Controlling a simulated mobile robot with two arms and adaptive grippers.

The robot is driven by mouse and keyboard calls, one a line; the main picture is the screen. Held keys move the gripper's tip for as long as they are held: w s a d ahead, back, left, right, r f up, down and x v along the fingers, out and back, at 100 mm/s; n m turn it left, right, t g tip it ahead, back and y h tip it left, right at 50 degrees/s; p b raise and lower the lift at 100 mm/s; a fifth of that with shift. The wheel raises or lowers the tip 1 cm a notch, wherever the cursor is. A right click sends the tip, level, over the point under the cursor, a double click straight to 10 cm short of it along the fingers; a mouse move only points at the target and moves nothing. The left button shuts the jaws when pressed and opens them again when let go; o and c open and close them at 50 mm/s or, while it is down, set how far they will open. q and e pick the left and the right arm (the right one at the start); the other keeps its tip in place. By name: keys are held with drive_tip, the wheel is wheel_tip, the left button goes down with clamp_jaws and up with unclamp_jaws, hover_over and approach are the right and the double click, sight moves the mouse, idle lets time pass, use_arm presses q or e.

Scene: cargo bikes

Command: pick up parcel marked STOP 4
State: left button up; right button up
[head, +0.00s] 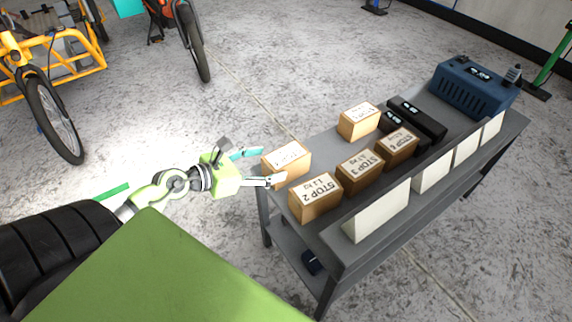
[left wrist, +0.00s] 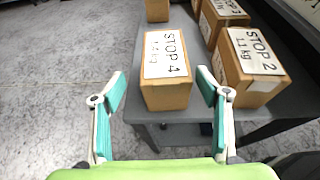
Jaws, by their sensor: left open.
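The parcel marked STOP 4 (left wrist: 166,70) is a brown box with a white label on top. It stands at the near left corner of the grey table and also shows in the head view (head: 287,160). My left gripper (head: 271,166) is open at the parcel's near end, with one finger towards each side. In the left wrist view the parcel lies ahead, between and just beyond the open fingertips (left wrist: 160,82). A gap shows on the left; the right fingertip is close to the parcel's side. I cannot tell whether it touches. My right gripper is not in view.
The STOP 2 parcel (head: 316,198) stands close to the right finger. The STOP 3 parcel (head: 360,172) and other boxes are behind it. White panels (head: 377,211) line the table's right edge. Black units (head: 419,119) and a blue case (head: 474,90) stand at the far end.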

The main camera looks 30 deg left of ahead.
sight(286, 161)
use_arm(q)
drive_tip(key=shift+s+d+f+b+x, duration=0.1)
drive_tip(key=shift+b+x, duration=0.1)
drive_tip(key=shift+x, duration=0.95)
drive_tip(key=shift+s+d+f+b+x, duration=0.1)
drive_tip(key=shift+b+x, duration=0.05)
drive_tip(key=shift+x, duration=0.95)
drive_tip(key=shift+s+d+f+b+x, duration=0.1)
drive_tip(key=shift+d+b+x, duration=0.1)
drive_tip(key=shift+x, duration=0.95)
drive_tip(key=shift+c, duration=0.4)
drive_tip(key=shift+r, duration=0.1)
drive_tip(key=c, duration=1.9)
drive_tip(key=shift+w+a+r, duration=0.1)
drive_tip(key=shift+w+r, duration=0.1)
drive_tip(key=shift+r, duration=0.05)
clamp_jaws()
